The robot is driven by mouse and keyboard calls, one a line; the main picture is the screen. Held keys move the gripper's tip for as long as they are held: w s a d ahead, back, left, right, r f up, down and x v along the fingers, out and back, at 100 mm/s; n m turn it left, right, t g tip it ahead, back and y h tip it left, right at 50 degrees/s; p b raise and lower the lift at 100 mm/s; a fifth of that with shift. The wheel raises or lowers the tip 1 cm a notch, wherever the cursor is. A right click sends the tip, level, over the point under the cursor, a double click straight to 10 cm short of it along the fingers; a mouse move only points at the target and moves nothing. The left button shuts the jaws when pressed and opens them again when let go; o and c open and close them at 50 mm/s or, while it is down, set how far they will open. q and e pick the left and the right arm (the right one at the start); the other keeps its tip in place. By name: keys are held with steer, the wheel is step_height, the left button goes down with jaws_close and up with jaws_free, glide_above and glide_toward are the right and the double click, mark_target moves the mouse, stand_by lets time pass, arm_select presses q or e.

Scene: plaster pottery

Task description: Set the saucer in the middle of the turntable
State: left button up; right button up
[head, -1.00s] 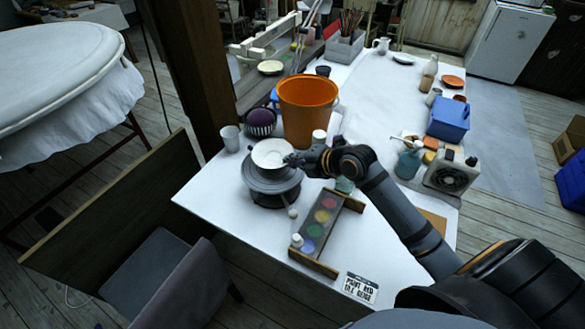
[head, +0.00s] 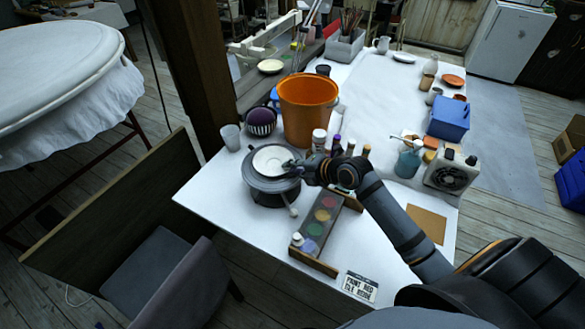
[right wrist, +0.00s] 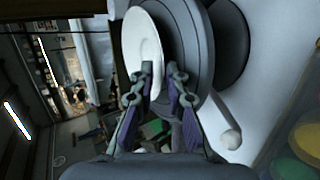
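The saucer (head: 268,160) is a small white dish. In the head view it shows over the dark grey turntable (head: 262,185), roughly central from left to right. I cannot tell whether it touches the disc. My right gripper (head: 291,167) comes in from the right at the saucer's rim. In the right wrist view the saucer (right wrist: 140,40) has its rim between the two fingertips of my right gripper (right wrist: 160,75), which appear shut on it. The turntable (right wrist: 199,45) lies close beside its underside. My left gripper is not in view.
A paint palette in a wooden frame (head: 322,216) stands just right of the turntable, with small bottles (head: 319,138) behind. An orange bucket (head: 305,105), a purple-dark striped bowl (head: 261,121) and a clear cup (head: 230,137) stand at the back. The front left tabletop is clear.

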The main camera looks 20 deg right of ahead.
steer(key=shift+r+p, duration=0.3)
steer(key=shift+p, duration=0.1)
steer(key=shift+s+d+r, duration=0.1)
steer(key=shift+s+d, duration=0.15)
steer(key=p+v, duration=0.8)
steer(key=v, duration=0.3)
steer(key=shift+p, duration=0.3)
steer(key=shift+s+a+r, duration=0.1)
